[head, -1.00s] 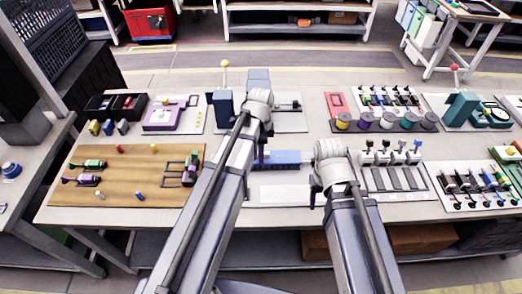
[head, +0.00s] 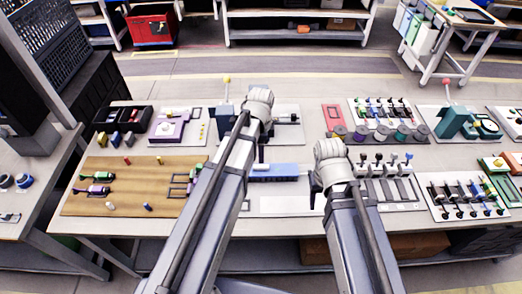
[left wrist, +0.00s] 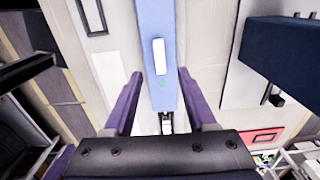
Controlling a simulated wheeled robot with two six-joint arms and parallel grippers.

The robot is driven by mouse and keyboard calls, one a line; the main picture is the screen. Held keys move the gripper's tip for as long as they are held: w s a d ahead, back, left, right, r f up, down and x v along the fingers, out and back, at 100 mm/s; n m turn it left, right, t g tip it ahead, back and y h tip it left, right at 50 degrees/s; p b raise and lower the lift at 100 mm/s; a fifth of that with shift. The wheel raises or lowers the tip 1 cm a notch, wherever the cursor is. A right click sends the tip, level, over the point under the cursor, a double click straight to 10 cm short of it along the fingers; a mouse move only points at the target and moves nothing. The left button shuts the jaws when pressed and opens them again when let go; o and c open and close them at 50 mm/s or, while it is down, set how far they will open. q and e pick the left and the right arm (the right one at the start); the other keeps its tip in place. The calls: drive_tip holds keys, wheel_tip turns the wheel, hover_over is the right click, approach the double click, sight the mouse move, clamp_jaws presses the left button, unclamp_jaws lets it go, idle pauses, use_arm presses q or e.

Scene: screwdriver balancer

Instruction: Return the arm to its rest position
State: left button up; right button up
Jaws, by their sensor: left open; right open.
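My left gripper (left wrist: 160,73) is open in the left wrist view. Its two purple fingers stand apart, with a blue bar carrying a white patch (left wrist: 159,55) between them in the picture; nothing shows gripped. In the head view the left wrist (head: 258,104) is over the middle of the workbench (head: 115,226), and the blue bar (head: 283,171) lies just right of that forearm. My right gripper (head: 316,190) is mostly hidden by its wrist, near the bench's front middle; no held object shows. Both arms reach forward over the bench.
A wooden board (head: 145,172) with small parts lies at the left. Colored spools (head: 381,134) and a teal device (head: 457,123) stand at right. Lever panels (head: 470,198) lie in front of them. A dark navy block (left wrist: 280,48) stands right of the left gripper's fingers.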

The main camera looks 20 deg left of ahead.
use_arm(q)
drive_tip(key=s+d+n+y, duration=0.1)
drive_tip(key=s+d+n, duration=0.9)
drive_tip(key=s, duration=0.4)
drive_tip(key=shift+s+d+n, duration=0.2)
drive_tip(key=shift+d+n, duration=0.05)
drive_tip(key=shift+n, duration=0.25)
